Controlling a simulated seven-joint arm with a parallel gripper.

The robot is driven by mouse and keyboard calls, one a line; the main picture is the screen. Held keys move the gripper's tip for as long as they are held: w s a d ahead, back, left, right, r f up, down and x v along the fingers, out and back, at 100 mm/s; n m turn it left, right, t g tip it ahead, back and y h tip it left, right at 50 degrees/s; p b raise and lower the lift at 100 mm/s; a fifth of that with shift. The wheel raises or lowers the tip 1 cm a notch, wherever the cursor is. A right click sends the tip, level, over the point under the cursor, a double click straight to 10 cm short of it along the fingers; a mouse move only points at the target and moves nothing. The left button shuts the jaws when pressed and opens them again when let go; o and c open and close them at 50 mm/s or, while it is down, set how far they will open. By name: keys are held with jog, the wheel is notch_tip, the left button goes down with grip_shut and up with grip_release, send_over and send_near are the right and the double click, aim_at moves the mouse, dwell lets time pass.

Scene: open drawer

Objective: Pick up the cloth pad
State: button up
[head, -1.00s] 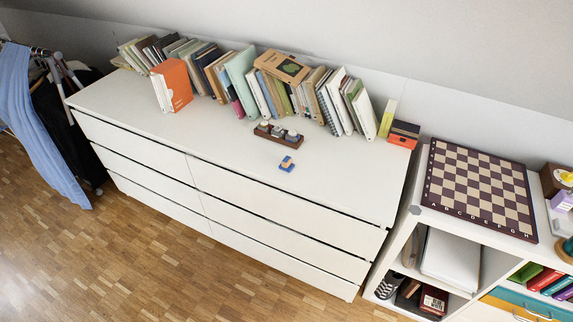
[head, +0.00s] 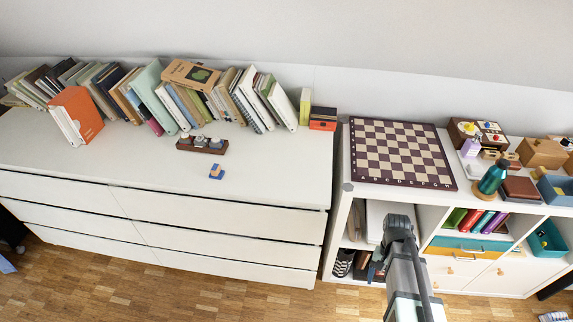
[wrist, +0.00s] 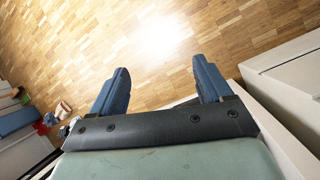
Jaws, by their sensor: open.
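I cannot make out a cloth pad for certain in either view. My gripper (wrist: 160,75) shows in the wrist view with its two blue fingers apart and nothing between them, above bare wooden floor. In the head view my arm rises at the lower right, in front of the white shelf unit (head: 340,215); the fingers cannot be told apart there. A teal and yellow drawer front with a handle (head: 468,250) sits in that unit and looks shut.
A white dresser (head: 270,180) on the left carries a row of books, a dark tray (head: 202,146) and a small blue and orange object (head: 216,171). A chessboard (head: 400,153), teal bottle (head: 490,178) and boxes stand on the shelf unit. The floor (head: 200,292) in front is clear.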

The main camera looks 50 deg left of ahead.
jog(key=s+a+r+t, duration=0.1)
jog(key=s+a+r, duration=0.2)
jog(key=a+r, duration=0.3)
jog(key=s+a+r+n, duration=0.1)
jog(key=s+a+r, duration=0.1)
jog(key=a+r, duration=0.5)
jog(key=s+a+r+n+t, duration=0.1)
jog(key=s+a+r, duration=0.2)
jog(key=a, duration=1)
jog(key=shift+s+a+r+t, duration=0.15)
jog(key=shift+r, duration=0.7)
jog(key=shift+s+a+r+t, duration=0.15)
jog(key=shift+r, duration=0.65)
notch_tip(320, 180, up, 14)
jog(key=n+y, duration=0.1)
jog(key=y, duration=0.3)
send_over(215, 167)
jog(key=shift+t, duration=0.4)
notch_tip(215, 167, down, 14)
jog(key=shift+s+r, duration=0.1)
jog(key=shift+c, duration=0.4)
jog(key=c, duration=1)
